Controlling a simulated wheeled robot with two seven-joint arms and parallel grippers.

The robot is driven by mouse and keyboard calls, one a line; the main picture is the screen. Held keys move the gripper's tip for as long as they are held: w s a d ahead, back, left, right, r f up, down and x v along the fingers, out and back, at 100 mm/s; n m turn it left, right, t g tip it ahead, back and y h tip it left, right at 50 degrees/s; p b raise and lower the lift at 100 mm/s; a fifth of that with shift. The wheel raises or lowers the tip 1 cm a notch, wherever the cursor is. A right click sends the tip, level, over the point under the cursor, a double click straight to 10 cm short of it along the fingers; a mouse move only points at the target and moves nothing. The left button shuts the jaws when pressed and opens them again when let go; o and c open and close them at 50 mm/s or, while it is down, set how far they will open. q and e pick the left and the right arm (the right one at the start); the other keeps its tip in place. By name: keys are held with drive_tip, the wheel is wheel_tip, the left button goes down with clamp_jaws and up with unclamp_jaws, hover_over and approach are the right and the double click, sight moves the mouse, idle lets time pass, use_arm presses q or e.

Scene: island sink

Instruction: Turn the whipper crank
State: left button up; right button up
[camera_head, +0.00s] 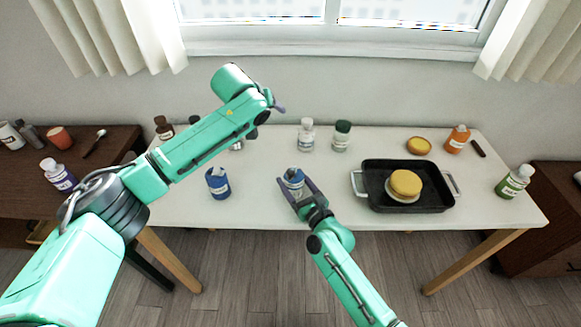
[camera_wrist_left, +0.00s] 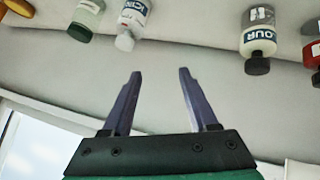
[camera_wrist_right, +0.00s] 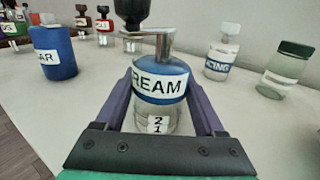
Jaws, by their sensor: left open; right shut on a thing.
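A clear jar with a blue band marked CREAM (camera_wrist_right: 172,84) stands near the table's front edge; it looks like the whipper. An L-shaped metal piece, seemingly its crank (camera_wrist_right: 162,44), rises from its top in the right wrist view. My right gripper (camera_head: 290,187) is shut around the jar, one finger on each side. My left gripper (camera_head: 276,105) is above the table, behind and left of the jar and apart from it. In the left wrist view its fingers (camera_wrist_left: 153,95) are spread with nothing between them.
A blue jar (camera_head: 218,183) stands left of the whipper. A white-capped bottle (camera_head: 307,136) and a green-capped bottle (camera_head: 341,136) stand behind it. A black tray (camera_head: 376,193) with a cake (camera_head: 404,185) lies to the right. My left arm hides items at the back left.

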use_arm(q)
drive_tip(key=s+d+r+m+g+y, duration=0.1)
drive_tip(key=s+d+r+g, duration=0.2)
drive_tip(key=s+d+g, duration=0.35)
drive_tip(key=m+g+y, duration=0.2)
drive_tip(key=m, duration=0.1)
approach(291, 171)
wheel_tip(291, 171, down, 9)
drive_tip(key=shift+c, duration=0.3)
clamp_jaws()
